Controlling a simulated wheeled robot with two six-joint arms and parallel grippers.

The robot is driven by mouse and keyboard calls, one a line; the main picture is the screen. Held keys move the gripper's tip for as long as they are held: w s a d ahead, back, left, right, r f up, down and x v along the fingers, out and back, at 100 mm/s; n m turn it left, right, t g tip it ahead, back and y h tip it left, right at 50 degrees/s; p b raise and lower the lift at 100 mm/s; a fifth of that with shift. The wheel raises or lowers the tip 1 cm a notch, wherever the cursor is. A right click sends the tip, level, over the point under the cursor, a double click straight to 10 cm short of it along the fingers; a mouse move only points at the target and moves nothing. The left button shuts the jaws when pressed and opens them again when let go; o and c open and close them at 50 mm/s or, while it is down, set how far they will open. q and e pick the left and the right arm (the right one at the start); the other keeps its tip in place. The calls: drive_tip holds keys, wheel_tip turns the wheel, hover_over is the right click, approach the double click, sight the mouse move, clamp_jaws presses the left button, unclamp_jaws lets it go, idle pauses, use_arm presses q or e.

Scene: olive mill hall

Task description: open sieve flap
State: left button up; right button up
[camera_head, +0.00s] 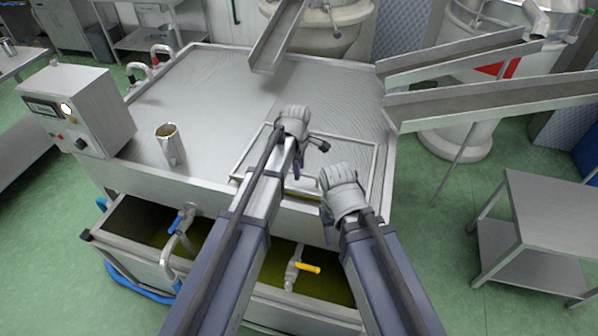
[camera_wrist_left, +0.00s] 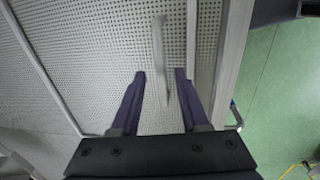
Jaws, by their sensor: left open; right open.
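The sieve flap (camera_head: 352,160) is a framed panel in the front part of the steel machine top, and it looks flat and closed. In the left wrist view a perforated grey sheet (camera_wrist_left: 90,55) fills most of the picture. A thin pale upright bar (camera_wrist_left: 160,50), perhaps the handle, shows between the fingertips of my left gripper (camera_wrist_left: 160,74). That gripper is open and points down over the flap; no contact is visible. In the head view my left gripper (camera_head: 310,160) is partly hidden by its wrist. My right gripper (camera_head: 327,222) is mostly hidden below its wrist, near the machine's front edge.
A control box (camera_head: 85,105) and a metal cup (camera_head: 170,145) stand on the left of the machine top. Metal chutes (camera_head: 490,95) come in from the right. Below the front edge is an open trough with a yellow-handled valve (camera_head: 308,267). A steel table (camera_head: 550,215) stands right.

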use_arm(q)
clamp_jaws()
idle(0.3)
drive_tip(key=shift+r, duration=0.1)
idle(0.6)
idle(0.4)
unclamp_jaws()
idle(0.3)
wheel_tip(320, 180, up, 8)
drive_tip(key=s+p, duration=0.1)
drive_tip(key=p, duration=0.7)
